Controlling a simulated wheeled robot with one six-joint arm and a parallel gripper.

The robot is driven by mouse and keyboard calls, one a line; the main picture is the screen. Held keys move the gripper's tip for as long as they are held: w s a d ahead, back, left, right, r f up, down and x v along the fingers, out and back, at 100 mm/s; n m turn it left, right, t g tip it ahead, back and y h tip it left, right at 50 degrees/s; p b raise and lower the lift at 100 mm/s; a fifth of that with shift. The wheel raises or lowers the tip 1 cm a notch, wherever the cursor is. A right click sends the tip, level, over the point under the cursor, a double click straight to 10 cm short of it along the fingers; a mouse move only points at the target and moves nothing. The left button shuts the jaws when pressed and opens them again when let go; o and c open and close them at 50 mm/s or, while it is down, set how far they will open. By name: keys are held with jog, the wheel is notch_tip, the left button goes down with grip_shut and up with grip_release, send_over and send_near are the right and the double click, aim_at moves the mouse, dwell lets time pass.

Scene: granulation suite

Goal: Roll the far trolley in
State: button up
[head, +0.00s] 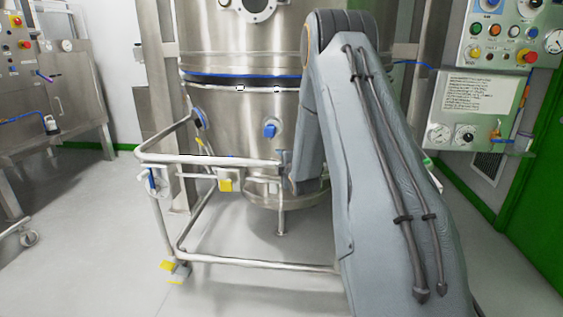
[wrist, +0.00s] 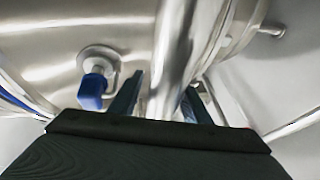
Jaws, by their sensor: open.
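A trolley (head: 260,262) with a steel tube frame stands in the middle of the head view, around the lower part of a large steel vessel (head: 240,110). Its top front rail (head: 220,160) runs level, and a caster with a yellow pedal (head: 173,268) shows at its lower left corner. My gripper (wrist: 163,100) is open in the wrist view, with a steel tube (wrist: 172,60) passing between its fingers. I cannot tell whether the fingers touch the tube. In the head view my arm hides the trolley's right side and most of my gripper.
A blue-capped fitting (wrist: 92,90) on the vessel is close to the left finger. A control panel (head: 505,35) and gauges are on the right, near a green door frame (head: 520,160).

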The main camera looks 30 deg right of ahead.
jog(key=p+v, duration=0.1)
jog(key=v, duration=0.6)
jog(key=shift+s+r, duration=0.15)
jog(key=shift+s, duration=0.15)
jog(key=shift+a, duration=0.1)
